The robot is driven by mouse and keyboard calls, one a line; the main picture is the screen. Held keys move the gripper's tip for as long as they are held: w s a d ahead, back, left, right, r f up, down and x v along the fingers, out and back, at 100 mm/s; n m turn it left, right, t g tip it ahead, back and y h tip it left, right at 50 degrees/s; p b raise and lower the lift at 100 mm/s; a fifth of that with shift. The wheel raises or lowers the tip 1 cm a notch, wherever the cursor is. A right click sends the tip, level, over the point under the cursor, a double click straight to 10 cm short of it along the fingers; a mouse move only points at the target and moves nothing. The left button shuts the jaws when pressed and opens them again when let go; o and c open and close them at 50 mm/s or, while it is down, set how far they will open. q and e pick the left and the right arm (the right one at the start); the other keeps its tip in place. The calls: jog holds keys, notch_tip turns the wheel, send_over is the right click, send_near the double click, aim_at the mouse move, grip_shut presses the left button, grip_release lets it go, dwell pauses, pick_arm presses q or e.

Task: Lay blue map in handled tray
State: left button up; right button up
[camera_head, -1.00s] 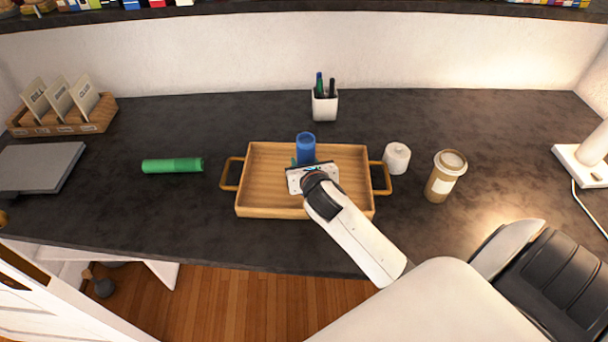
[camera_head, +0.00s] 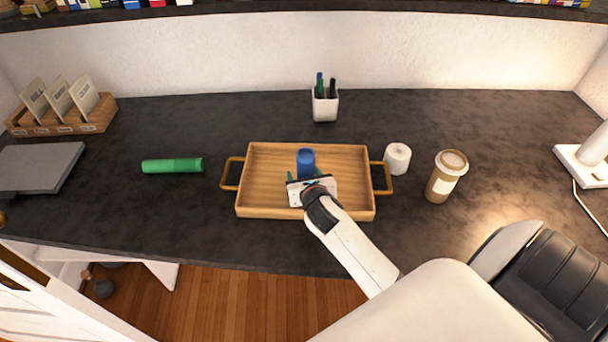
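The blue map (camera_head: 306,160), a short-looking blue roll, is inside the wooden handled tray (camera_head: 262,205), near its middle. Its lower end is hidden behind my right gripper (camera_head: 305,174). The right gripper is over the tray, just in front of the map. Its green fingertips show apart on either side of the blue roll, with small gaps, so it looks open. My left gripper is not in view.
A green roll (camera_head: 172,166) lies left of the tray. A white roll (camera_head: 397,158) and a coffee cup (camera_head: 446,176) stand to the right. A pen holder (camera_head: 325,105) stands behind. A card rack (camera_head: 63,122) and grey laptop-like slab (camera_head: 38,166) are at left.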

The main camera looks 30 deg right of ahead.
jog(key=shift+r, duration=0.2)
jog(key=v, duration=1.2)
